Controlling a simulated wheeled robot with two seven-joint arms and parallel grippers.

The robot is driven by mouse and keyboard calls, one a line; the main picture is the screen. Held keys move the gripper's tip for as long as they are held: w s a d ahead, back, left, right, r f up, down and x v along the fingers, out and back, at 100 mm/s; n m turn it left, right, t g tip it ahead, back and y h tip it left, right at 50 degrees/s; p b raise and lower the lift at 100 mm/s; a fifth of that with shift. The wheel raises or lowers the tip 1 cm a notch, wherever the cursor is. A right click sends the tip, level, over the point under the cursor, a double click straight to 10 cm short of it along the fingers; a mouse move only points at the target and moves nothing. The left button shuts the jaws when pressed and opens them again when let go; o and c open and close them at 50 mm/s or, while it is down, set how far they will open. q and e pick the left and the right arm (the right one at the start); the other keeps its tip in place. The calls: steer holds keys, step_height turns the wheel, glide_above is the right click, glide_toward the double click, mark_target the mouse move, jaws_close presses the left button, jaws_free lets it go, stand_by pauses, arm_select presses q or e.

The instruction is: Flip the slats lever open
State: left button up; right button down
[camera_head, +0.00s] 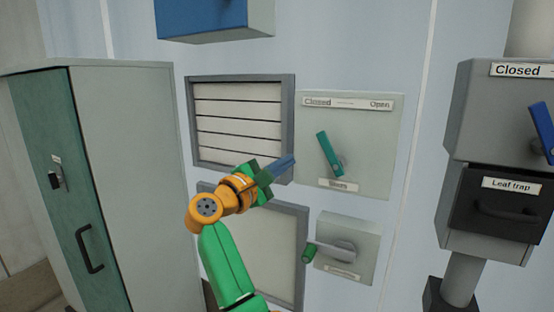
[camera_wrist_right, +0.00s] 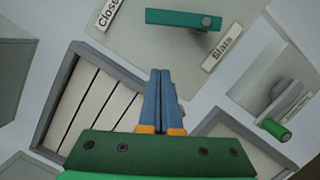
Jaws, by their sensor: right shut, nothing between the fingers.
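The slats lever (camera_head: 329,153) is a teal handle on a pale grey wall plate (camera_head: 374,148) marked Closed at left and Open at right. It tilts up and to the left, toward the Closed side. In the right wrist view the lever (camera_wrist_right: 182,19) is near the top, with the Slats label (camera_wrist_right: 222,49) beside its pivot. My right gripper (camera_head: 291,159) is shut and empty, left of the lever and apart from it. Its blue fingers (camera_wrist_right: 161,75) lie together in the wrist view, pointing toward the plate. My left gripper is not in view.
A slatted vent (camera_head: 239,117) with a grey frame is left of the plate. Below the plate is a smaller box (camera_head: 348,260) with a green-tipped handle (camera_head: 310,253). A teal-doored cabinet (camera_head: 130,170) stands left. A grey unit with a leaf trap drawer (camera_head: 504,205) is right.

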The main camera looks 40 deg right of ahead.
mark_target(332, 152)
arm_select(q)
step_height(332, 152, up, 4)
steer(key=p, duration=0.3)
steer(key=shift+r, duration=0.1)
arm_select(e)
steer(key=d+r, duration=0.1)
steer(key=s+d, duration=0.1)
steer(key=d, duration=0.1)
steer(key=s+d+r, duration=0.1)
steer(key=d, duration=0.1)
steer(key=shift+s+d+r, duration=0.1)
steer(key=shift+d+r, duration=0.1)
steer(key=shift+r, duration=0.1)
steer(key=shift+f, duration=0.1)
steer(key=shift+d, duration=0.1)
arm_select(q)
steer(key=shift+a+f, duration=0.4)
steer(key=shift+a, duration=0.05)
arm_select(e)
steer(key=shift+r+m, duration=0.25)
steer(key=shift+m, duration=0.25)
